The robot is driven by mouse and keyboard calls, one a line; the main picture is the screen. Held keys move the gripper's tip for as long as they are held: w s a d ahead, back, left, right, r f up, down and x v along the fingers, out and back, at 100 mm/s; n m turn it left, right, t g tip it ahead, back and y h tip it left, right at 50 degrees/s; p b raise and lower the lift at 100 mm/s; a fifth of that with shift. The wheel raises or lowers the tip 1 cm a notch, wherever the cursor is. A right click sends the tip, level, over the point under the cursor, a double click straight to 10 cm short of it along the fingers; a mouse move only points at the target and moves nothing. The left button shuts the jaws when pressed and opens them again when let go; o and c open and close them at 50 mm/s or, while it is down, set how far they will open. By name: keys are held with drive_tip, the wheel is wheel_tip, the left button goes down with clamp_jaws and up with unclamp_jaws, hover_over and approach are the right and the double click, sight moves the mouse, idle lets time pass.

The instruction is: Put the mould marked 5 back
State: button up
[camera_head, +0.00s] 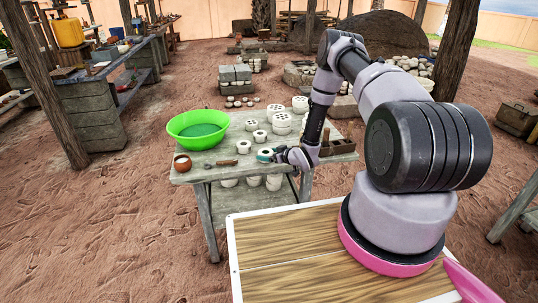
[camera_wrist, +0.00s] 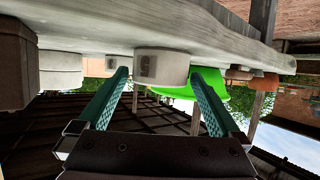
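Several white round moulds stand on the wooden table, among them one mould (camera_head: 260,136) behind my gripper and one mould (camera_head: 243,146) to its left. My gripper (camera_head: 265,155) is low over the table's front part, with teal fingers spread. In the wrist view, which is upside down, the open fingers (camera_wrist: 160,74) point at a white mould (camera_wrist: 162,62) that shows between their tips. It bears a grey mark too blurred to read. I cannot tell whether the fingertips reach around it. No number 5 is legible on any mould.
A green basin (camera_head: 198,128) and a clay bowl (camera_head: 182,162) stand on the table's left side. A brown wooden box (camera_head: 337,146) is at its right. More white pots (camera_head: 253,181) sit below the tabletop. A workbench (camera_head: 92,100) stands at the left.

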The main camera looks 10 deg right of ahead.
drive_tip(key=shift+r, duration=0.2)
drive_tip(key=v, duration=1.2)
drive_tip(key=w+d+r+m+g+h, duration=0.1)
drive_tip(key=w+d+r+h, duration=0.15)
drive_tip(key=r, duration=0.55)
drive_tip(key=w+d+r+h, duration=0.1)
drive_tip(key=w+d+r, duration=0.2)
drive_tip(key=r, duration=0.5)
drive_tip(key=s+d+r+m+g+h, duration=0.1)
drive_tip(key=s+r+m+h, duration=0.1)
drive_tip(key=r, duration=0.7)
drive_tip(key=s+d+r+m+h, duration=0.1)
drive_tip(key=s+r, duration=0.2)
drive_tip(key=r, duration=0.5)
drive_tip(key=s+a+r+m+g, duration=0.1)
drive_tip(key=s+a+r+m, duration=0.15)
drive_tip(key=s+r, duration=0.95)
drive_tip(key=s+a+r+m+y, duration=0.1)
drive_tip(key=s+a+r+m, duration=0.1)
drive_tip(key=s, duration=0.7)
drive_tip(key=s+a+r+m+g+y, duration=0.1)
drive_tip(key=s+a+r, duration=0.2)
drive_tip(key=s, duration=0.6)
drive_tip(key=shift+s+a+r+m+g, duration=0.3)
drive_tip(key=shift+s+a+r+m, duration=0.05)
drive_tip(key=shift+r, duration=0.5)
